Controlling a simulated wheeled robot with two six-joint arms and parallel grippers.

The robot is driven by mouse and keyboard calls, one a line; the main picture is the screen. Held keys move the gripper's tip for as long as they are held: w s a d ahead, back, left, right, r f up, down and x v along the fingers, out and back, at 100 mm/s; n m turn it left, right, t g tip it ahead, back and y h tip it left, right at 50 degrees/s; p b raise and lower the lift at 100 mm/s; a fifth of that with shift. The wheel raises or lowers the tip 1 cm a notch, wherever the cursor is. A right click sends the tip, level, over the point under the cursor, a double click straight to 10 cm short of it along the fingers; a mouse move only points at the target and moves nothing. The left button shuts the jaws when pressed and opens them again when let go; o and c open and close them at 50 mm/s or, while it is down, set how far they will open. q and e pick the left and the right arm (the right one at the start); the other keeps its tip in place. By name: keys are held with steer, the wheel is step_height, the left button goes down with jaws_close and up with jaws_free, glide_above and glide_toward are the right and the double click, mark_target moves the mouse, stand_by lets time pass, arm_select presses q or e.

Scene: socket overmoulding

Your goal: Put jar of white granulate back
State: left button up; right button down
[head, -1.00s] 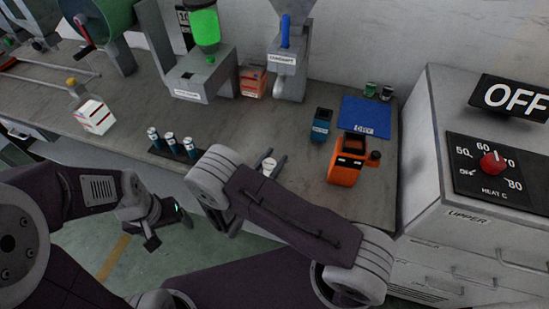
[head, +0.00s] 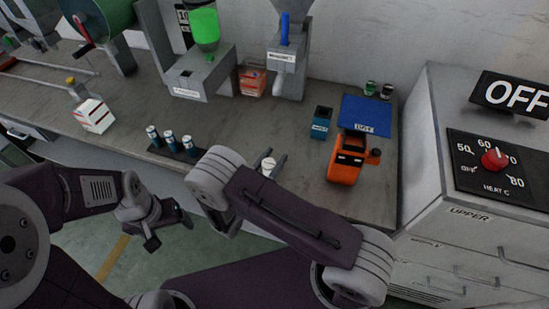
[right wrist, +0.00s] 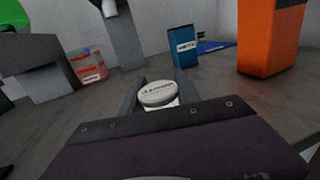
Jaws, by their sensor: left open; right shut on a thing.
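A small jar with a white lid (head: 268,166) is between the fingers of my right gripper (head: 271,162), near the front edge of the bench. My right gripper is shut on it. In the right wrist view the white printed lid (right wrist: 158,92) shows upright between the dark fingers; the jar's lower part is hidden, so I cannot tell whether it touches the bench. My left gripper (head: 168,234) is open and empty, low in front of the bench, over the floor.
A rack of several blue-and-white vials (head: 172,146) stands left of the jar. A blue box (head: 321,123), an orange device (head: 347,160) and a blue mat (head: 366,112) are to the right. Grey dispensers (head: 203,73) stand behind. Bare bench lies around the jar. A grey oven (head: 450,110) borders the right.

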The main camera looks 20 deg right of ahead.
mark_target(265, 170)
steer(key=c, duration=0.8)
jaws_free()
steer(key=shift+s+d+f, duration=0.1)
steer(key=shift+s+f, duration=0.05)
steer(key=shift+f, duration=0.65)
steer(key=shift+s, duration=0.1)
steer(key=v, duration=0.5)
steer(key=r+v, duration=0.1)
steer(key=v, duration=0.2)
steer(key=shift+a, duration=0.35)
steer(key=shift+s+a+r, duration=0.15)
steer(key=shift+a, duration=0.05)
steer(key=shift+d+r, duration=0.1)
steer(key=shift+d, duration=0.05)
